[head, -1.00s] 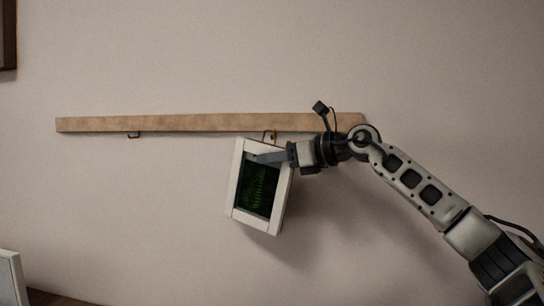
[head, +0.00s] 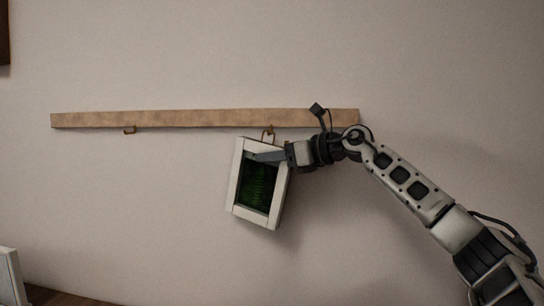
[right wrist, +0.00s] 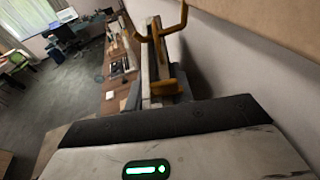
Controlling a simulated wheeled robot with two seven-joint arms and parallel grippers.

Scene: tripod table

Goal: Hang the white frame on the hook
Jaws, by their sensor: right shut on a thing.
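The white frame (head: 237,178) hangs in front of the wall in the head view, slightly tilted, with a dark green picture inside. My right gripper (head: 262,157) is shut on it near its upper right part. A brass hook (head: 268,132) under the wooden rail shows just above the frame's top edge. In the right wrist view brass metal (right wrist: 160,38) stands close to the top of the frame, near the wall. I cannot tell whether the frame's hanger is engaged with the hook. My left gripper is not in view.
The wooden rail (head: 200,119) runs along the wall, with another hook (head: 130,130) towards its left end. A pale object (head: 9,276) stands at lower left, by a brown surface edge (head: 55,298). The wall below the rail is otherwise bare.

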